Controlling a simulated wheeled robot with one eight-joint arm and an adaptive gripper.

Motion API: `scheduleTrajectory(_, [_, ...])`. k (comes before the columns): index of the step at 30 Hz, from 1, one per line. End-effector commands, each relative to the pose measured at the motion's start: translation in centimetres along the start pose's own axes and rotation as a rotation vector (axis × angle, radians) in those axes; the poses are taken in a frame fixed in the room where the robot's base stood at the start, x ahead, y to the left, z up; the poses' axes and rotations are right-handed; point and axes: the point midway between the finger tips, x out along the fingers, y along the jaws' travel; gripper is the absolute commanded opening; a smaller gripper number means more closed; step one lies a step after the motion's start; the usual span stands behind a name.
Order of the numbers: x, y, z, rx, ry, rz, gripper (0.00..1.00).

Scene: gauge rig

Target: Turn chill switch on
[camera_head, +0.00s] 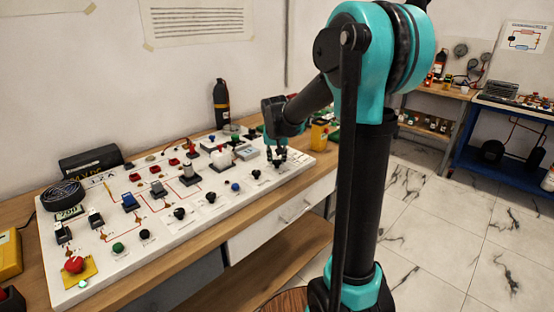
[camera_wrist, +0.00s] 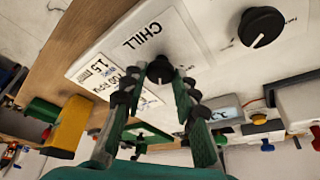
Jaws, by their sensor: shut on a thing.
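The chill switch (camera_wrist: 160,68) is a small dark knob on the white panel, beside the printed word CHILL in the wrist view. My gripper (camera_wrist: 160,80) has its two fingertips on either side of this knob and is shut on it. In the head view my gripper (camera_head: 278,156) reaches down at the far right end of the panel (camera_head: 190,222) and hides the switch there.
Another black knob (camera_wrist: 260,27) sits nearby on the panel. A yellow block (camera_wrist: 68,125) and a small grey display (camera_wrist: 222,108) are close to the gripper. The panel also carries a red button (camera_head: 74,264) and several switches. A dark bottle (camera_head: 221,103) stands behind it.

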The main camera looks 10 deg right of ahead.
Motion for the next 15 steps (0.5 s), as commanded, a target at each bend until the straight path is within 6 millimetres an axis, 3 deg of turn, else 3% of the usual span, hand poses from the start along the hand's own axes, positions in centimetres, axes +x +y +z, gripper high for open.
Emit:
scheduleTrajectory(7, [0.01,0.02,0.0,0.0,0.0,0.0,0.0])
scheduleTrajectory(8, [0.01,0.03,0.0,0.0,0.0,0.0,0.32])
scheduleTrajectory(12, [0.01,0.03,0.0,0.0,0.0,0.0,0.49])
scheduleTrajectory(15, [0.01,0.02,0.01,-0.001,0.0,0.0,0.49])
